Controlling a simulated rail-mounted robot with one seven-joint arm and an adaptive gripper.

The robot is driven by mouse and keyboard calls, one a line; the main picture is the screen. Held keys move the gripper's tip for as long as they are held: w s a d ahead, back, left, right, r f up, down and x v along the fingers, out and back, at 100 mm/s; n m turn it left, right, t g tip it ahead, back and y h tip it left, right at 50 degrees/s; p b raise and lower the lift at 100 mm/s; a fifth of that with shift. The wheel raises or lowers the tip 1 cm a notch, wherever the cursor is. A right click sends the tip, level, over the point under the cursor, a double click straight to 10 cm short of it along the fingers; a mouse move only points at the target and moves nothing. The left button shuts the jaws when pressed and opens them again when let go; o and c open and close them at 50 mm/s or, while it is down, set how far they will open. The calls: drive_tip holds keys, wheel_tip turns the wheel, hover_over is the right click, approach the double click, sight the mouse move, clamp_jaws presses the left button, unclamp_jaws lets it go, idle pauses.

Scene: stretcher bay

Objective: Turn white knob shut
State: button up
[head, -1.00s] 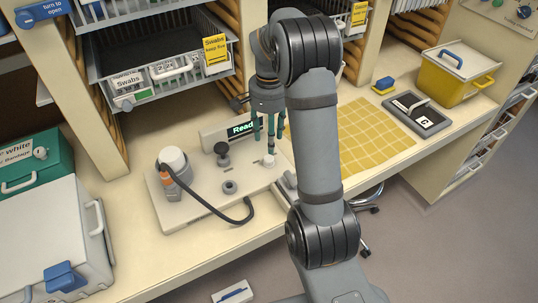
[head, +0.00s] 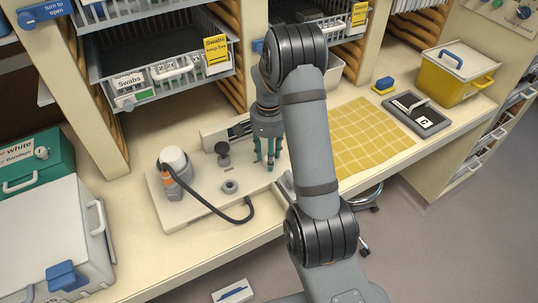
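My gripper (head: 267,161) points down over the right part of the pale board (head: 190,212) on the counter. Its green fingers reach close to the board top. The small white knob on that board is hidden behind the fingers, so I cannot tell whether they touch it or how far they are closed. A black knob (head: 223,149) and a grey ring (head: 230,187) are on the board, left of my gripper. The display box (head: 215,137) behind is partly covered by my gripper, and no lit text shows on it.
A white-topped device (head: 174,158) with an orange part and black hose (head: 222,217) stands at the board's left. A green box (head: 30,165) carries another pale knob. A yellow grid mat (head: 365,135) lies right of my arm. Wire baskets (head: 165,75) hang above.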

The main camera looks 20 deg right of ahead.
clamp_jaws()
drive_tip(key=shift+n, duration=0.7)
drive_tip(key=shift+o, duration=0.9)
unclamp_jaws()
drive_tip(key=shift+o, duration=0.4)
drive_tip(key=shift+r, duration=0.1)
wheel_tip(320, 180, up, 12)
